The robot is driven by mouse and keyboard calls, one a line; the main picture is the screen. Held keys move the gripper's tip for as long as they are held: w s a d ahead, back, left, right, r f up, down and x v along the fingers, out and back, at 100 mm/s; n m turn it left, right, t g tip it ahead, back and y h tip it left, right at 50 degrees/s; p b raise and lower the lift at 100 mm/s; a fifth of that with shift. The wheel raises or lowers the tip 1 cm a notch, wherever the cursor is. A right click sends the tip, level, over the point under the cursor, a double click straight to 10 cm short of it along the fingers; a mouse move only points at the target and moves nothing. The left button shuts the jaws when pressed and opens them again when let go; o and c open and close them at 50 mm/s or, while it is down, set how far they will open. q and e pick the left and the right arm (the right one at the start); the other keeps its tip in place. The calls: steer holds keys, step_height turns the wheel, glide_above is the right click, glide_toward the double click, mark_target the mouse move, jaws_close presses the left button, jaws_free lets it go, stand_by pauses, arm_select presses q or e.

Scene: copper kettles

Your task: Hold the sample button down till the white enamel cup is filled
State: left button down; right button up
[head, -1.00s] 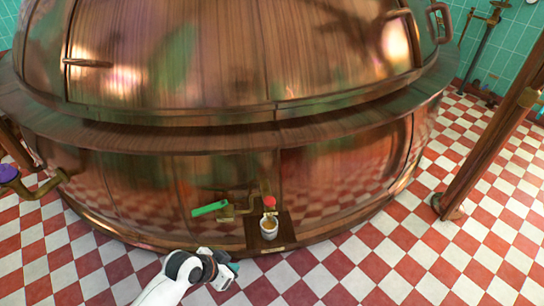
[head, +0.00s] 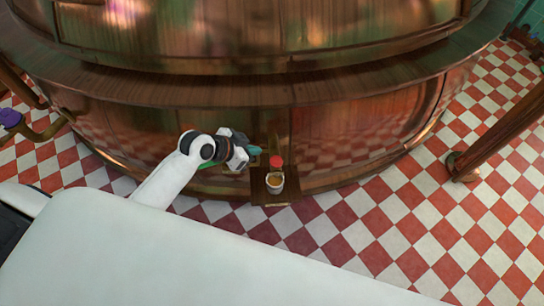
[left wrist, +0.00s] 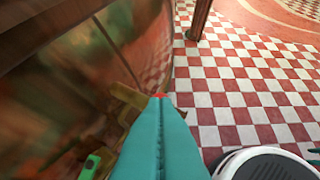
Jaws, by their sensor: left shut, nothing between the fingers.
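The red sample button (head: 276,161) is on the kettle's lower front, above the white enamel cup (head: 276,188). The cup stands upright on a small dark shelf (head: 257,193); an amber-brown patch shows inside, its level unclear. My left gripper (head: 256,151) is shut and empty, with its teal fingertips just left of the button. In the left wrist view the shut fingers (left wrist: 160,105) point at the button (left wrist: 160,95), which shows as a red sliver past the tips. I cannot tell whether they touch. A teal bit at that view's right edge may be my right gripper.
The big copper kettle (head: 200,100) fills the back. A green handle (left wrist: 90,166) on a brass pipe is left of the button, mostly behind my left arm in the head view. A copper post (head: 500,140) stands at right. The checkered floor (head: 400,230) is open there.

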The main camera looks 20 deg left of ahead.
arm_select(q)
steer(key=b, duration=0.1)
glide_above(279, 159)
steer(key=s+a, duration=0.2)
steer(key=f, duration=0.6)
steer(key=shift+d+f, duration=0.15)
steer(key=shift+d, duration=0.05)
step_height(279, 159, down, 3)
steer(key=shift+r, duration=0.2)
steer(key=shift+f+b, duration=0.3)
steer(key=shift+f, duration=0.4)
